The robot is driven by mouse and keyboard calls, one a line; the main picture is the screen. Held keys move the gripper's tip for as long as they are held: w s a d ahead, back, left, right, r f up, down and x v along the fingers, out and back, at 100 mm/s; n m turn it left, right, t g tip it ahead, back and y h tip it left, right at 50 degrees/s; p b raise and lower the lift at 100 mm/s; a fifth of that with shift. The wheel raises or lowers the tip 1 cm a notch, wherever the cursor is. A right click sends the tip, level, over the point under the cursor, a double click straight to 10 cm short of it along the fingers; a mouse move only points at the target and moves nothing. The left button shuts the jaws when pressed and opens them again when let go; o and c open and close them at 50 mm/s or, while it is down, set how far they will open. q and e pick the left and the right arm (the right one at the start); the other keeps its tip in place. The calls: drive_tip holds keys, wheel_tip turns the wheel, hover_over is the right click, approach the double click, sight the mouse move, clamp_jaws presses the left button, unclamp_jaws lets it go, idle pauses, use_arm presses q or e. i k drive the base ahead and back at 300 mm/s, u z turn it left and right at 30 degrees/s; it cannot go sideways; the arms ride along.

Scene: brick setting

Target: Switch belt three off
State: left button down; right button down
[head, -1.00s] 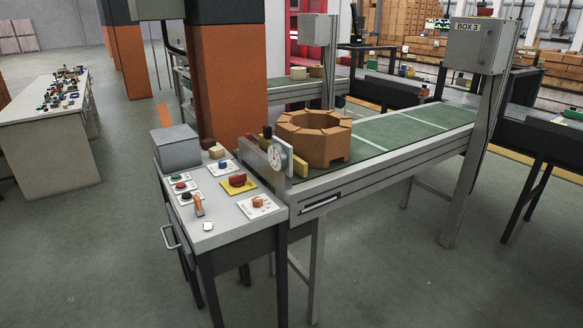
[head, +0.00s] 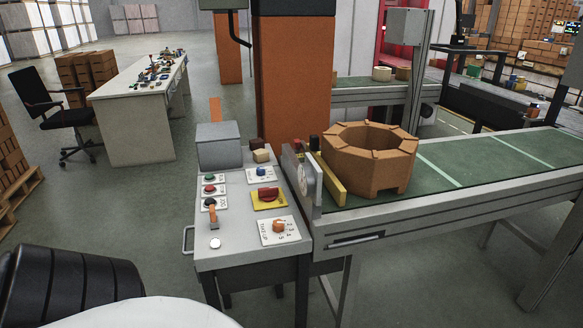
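A grey control table (head: 237,254) stands in the middle of the head view with its controls on top. Along its left side are a green button (head: 209,177), a red button (head: 209,189) and a black knob (head: 210,203) on white plates. A blue knob (head: 261,171), a red switch on a yellow plate (head: 267,194) and an orange selector knob (head: 278,226) on a numbered white plate are to the right. The green conveyor belt (head: 480,168) runs right from the table and carries an octagonal brick ring (head: 371,155). Neither gripper is in view.
A cluttered bench (head: 131,125) and black chair (head: 48,110) are at the left. Floor between bench and control table is open.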

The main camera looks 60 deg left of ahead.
sight(268, 194)
drive_tip(key=u, duration=0.55)
drive_tip(key=i, duration=0.8)
drive_tip(key=u, duration=0.75)
